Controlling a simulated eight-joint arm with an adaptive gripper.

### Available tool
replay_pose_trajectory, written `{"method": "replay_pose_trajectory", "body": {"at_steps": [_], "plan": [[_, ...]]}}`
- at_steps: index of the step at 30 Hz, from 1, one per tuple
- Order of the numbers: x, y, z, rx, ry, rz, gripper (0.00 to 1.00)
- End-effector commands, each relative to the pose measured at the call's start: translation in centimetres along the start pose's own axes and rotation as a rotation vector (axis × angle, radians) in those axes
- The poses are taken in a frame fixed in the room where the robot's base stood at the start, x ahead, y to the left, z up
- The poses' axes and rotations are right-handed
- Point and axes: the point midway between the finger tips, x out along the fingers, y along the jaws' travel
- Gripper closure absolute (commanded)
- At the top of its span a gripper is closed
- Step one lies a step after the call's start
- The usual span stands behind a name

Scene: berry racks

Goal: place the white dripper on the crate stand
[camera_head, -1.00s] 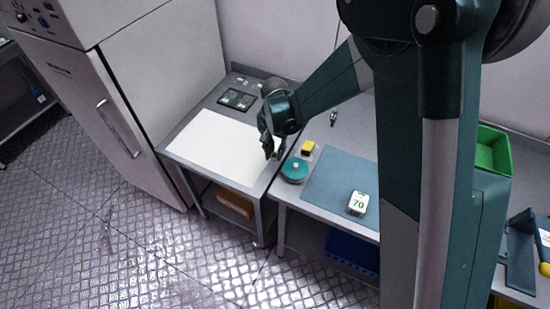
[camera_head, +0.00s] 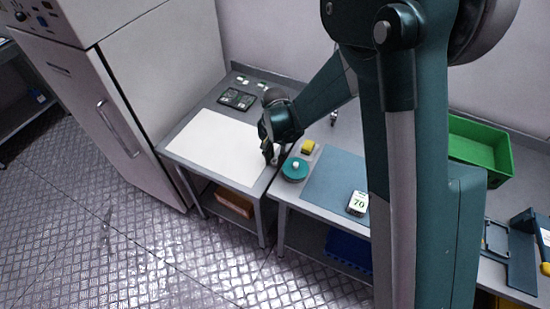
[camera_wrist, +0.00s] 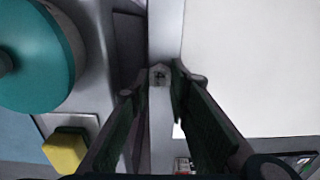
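My gripper (camera_head: 272,158) hangs low near the front of the seam between the two tables, by the white sheet. In the wrist view its two dark fingers (camera_wrist: 160,80) close in on a small pale grey, roughly six-sided piece (camera_wrist: 159,75) with a dark centre. This piece looks like the white dripper, and the fingertips appear to be on both sides of it. It is tiny, and my fingers partly hide it. I cannot tell for sure which thing is the crate stand. A dark teal bracket (camera_head: 520,262) stands at the far right, and a green crate (camera_head: 476,150) is at the back right.
A teal round container (camera_head: 294,170), a yellow block (camera_head: 308,147) and a box marked 70 (camera_head: 358,203) are on the right table, the box on a blue-grey mat (camera_head: 328,180). The white sheet (camera_head: 215,145) is bare. Circuit boards (camera_head: 237,99) lie behind it. My arm hides part of the right table.

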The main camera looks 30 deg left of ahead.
Motion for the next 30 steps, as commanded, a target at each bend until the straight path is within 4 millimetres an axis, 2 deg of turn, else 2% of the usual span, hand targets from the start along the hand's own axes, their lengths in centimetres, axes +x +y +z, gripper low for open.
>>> {"method": "replay_pose_trajectory", "body": {"at_steps": [17,23,30], "plan": [[-0.5,0.0,0.0,0.000,0.000,0.000,0.75],[-2.0,0.0,0.0,0.000,0.000,0.000,0.75],[-5.0,0.0,0.0,0.000,0.000,0.000,0.75]]}}
